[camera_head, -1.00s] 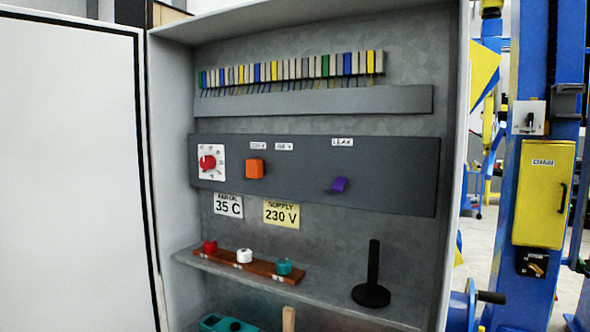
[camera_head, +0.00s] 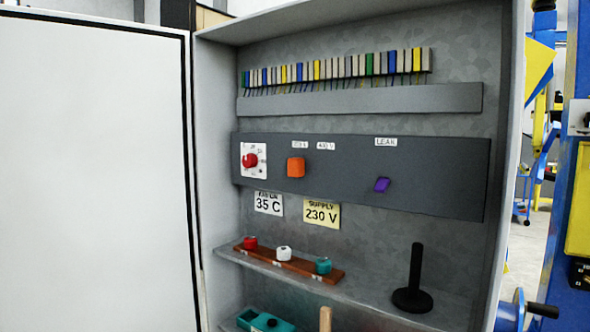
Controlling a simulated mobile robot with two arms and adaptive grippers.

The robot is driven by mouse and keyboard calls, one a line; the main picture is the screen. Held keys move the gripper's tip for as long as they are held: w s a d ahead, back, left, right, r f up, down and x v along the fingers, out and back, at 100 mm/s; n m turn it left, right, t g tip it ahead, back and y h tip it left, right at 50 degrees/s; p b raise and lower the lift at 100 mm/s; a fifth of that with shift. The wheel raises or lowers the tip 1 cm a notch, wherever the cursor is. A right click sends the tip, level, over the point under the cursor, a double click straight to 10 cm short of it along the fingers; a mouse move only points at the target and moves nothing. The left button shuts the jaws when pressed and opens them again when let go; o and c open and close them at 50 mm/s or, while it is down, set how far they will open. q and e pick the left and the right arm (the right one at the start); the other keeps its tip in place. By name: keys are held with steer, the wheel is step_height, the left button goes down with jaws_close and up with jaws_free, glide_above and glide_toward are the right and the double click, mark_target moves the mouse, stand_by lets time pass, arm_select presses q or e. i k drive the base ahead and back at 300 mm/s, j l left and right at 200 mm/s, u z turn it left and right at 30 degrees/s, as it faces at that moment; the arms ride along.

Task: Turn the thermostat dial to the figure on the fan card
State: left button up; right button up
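The thermostat dial (camera_head: 250,160) is a red knob on a white square scale plate, at the left end of the dark grey panel (camera_head: 420,175) in the open cabinet. Its pointer setting is too small to read. The white fan card (camera_head: 268,203) hangs just below the panel and reads 35 C; its top line is partly hidden by the panel edge. Neither of my grippers shows in the head view.
An orange knob (camera_head: 296,167) and a tilted purple switch (camera_head: 382,185) under a LEAK label share the panel. Below, a shelf holds a wooden strip (camera_head: 297,262) with red, white and teal knobs, and a black upright post (camera_head: 415,280). The open white door (camera_head: 95,170) stands at left.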

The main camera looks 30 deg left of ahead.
mark_target(250, 160)
steer(key=u, duration=1.25)
